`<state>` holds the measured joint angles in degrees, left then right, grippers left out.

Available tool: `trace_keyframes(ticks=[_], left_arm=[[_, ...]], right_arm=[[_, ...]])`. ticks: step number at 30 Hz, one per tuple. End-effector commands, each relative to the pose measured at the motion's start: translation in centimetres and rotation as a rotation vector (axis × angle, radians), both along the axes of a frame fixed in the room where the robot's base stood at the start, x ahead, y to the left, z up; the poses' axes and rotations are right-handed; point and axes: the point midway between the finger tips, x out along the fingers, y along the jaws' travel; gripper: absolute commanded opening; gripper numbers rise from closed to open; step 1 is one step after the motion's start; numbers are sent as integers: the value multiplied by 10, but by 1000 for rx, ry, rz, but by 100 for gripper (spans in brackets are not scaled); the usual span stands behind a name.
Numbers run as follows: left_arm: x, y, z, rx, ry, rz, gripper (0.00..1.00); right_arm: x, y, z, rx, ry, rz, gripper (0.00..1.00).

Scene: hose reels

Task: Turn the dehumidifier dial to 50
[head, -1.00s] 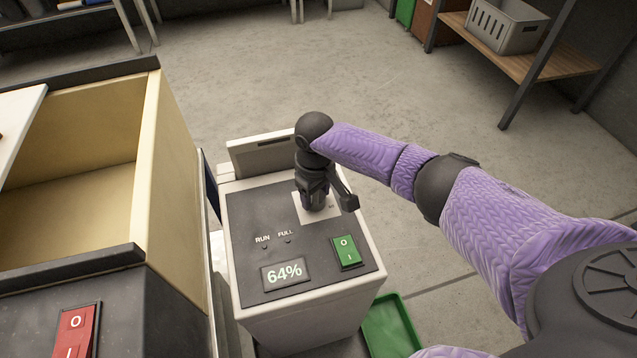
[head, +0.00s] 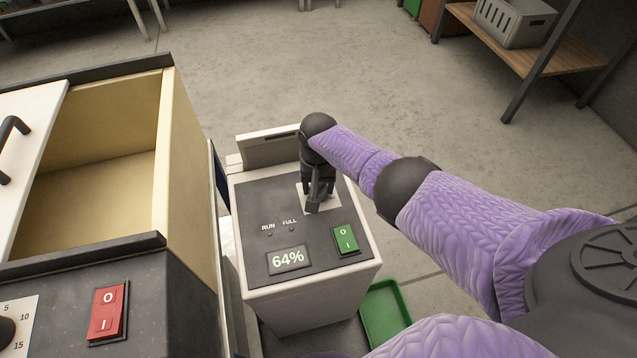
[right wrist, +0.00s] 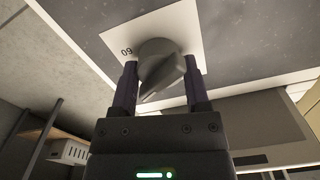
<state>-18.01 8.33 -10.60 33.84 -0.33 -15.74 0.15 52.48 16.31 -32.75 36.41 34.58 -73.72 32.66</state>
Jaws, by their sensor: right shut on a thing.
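The dehumidifier (head: 252,212) is a white cabinet with a dark top panel. Its display (head: 288,259) reads 64%, and a green rocker switch (head: 346,240) sits beside it. My right gripper (head: 315,203) points down at the white dial plate (head: 333,201), hiding most of the dial in the head view. In the right wrist view the grey pointed dial (right wrist: 162,66) is between the two fingers of my right gripper (right wrist: 160,85), which are shut on it. The number 60 shows on the plate; other marks are hidden. My left gripper is out of view.
A dark-topped machine with an open bin (head: 90,200) and a red rocker switch (head: 107,311) stands close on the left. A green tray (head: 384,316) lies on the floor at the right. A shelf with a grey crate (head: 513,22) stands far back. Open floor lies behind.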

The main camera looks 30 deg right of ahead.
Motion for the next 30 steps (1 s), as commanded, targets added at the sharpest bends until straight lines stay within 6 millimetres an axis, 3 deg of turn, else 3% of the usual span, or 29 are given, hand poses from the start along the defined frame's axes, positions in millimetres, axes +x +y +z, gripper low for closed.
trace_keyframes(ticks=[17,18,23,30], left_arm=[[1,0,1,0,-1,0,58],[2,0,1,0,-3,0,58],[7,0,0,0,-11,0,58],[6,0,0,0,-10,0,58]], right_arm=[[2,0,1,-2,-7,-31,1],[2,0,1,-2,-7,-31,62],[1,0,1,-2,-5,-31,95],[1,0,1,-1,-3,-31,95]])
